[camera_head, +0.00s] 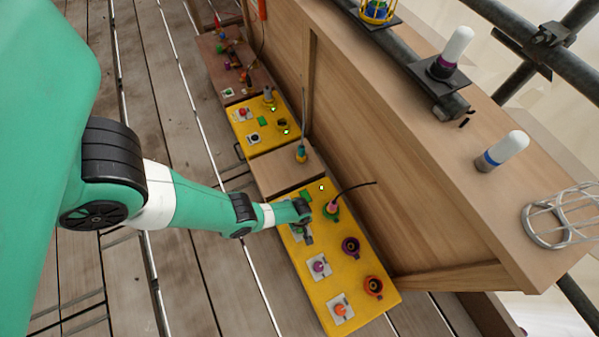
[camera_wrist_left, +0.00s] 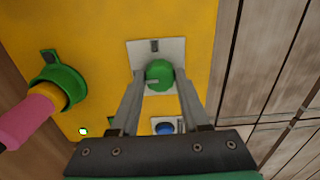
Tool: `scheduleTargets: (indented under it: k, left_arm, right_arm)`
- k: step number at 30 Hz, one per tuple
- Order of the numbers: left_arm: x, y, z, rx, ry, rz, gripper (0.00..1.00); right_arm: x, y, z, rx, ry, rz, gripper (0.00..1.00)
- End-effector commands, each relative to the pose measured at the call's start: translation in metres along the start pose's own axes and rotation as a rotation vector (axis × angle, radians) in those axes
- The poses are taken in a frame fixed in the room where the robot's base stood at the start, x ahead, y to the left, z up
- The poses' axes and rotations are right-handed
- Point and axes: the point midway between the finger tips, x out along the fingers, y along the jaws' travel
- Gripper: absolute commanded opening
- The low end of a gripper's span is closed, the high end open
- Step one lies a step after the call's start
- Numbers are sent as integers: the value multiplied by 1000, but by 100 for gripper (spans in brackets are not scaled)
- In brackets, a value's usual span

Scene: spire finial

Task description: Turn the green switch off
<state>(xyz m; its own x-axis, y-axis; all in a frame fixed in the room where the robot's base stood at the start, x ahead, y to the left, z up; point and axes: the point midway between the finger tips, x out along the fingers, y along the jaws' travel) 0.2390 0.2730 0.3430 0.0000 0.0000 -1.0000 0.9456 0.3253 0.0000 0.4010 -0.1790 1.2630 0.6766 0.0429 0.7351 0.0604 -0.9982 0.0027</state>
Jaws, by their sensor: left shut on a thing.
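The green switch (camera_wrist_left: 160,74) is a round knob on a pale square plate (camera_wrist_left: 143,54), with a small dark label above it in the left wrist view. A light mark on the knob points left in that view. My left gripper (camera_wrist_left: 160,84) has its two fingers on either side of the knob and is shut on it. In the head view my left gripper (camera_head: 308,237) is over the upper part of the near yellow panel (camera_head: 338,262), and its wrist hides most of the switch. My right gripper is not in view.
A green socket (camera_wrist_left: 62,88) holds a pink plug (camera_wrist_left: 25,122) beside the switch. A small lit lamp (camera_wrist_left: 84,131) and a blue button (camera_wrist_left: 164,128) are close by. Purple (camera_head: 351,246) and orange (camera_head: 374,285) sockets sit further down. A wooden cabinet (camera_head: 400,170) stands to the right.

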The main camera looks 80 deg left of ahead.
Motion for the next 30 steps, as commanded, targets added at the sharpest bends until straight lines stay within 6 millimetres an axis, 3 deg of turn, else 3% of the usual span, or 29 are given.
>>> scheduleTargets:
  k: [5, 6, 10, 20, 23, 30]
  left_arm:
    - [1, -1, 0, 0, 1, -1, 0]
    - [1, -1, 0, 0, 1, -1, 53]
    - [1, -1, 0, 1, 0, -1, 76]
    - [-4, 0, 0, 1, 0, 0, 76]
    - [-17, 0, 0, 1, 0, 0, 76]
    - [-76, 0, 0, 1, 0, 1, 76]
  right_arm:
    - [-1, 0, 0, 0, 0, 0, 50]
    - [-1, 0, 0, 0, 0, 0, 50]
    - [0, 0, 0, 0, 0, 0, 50]
    - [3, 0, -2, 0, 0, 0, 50]
    - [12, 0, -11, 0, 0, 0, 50]
    - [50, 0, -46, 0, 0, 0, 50]
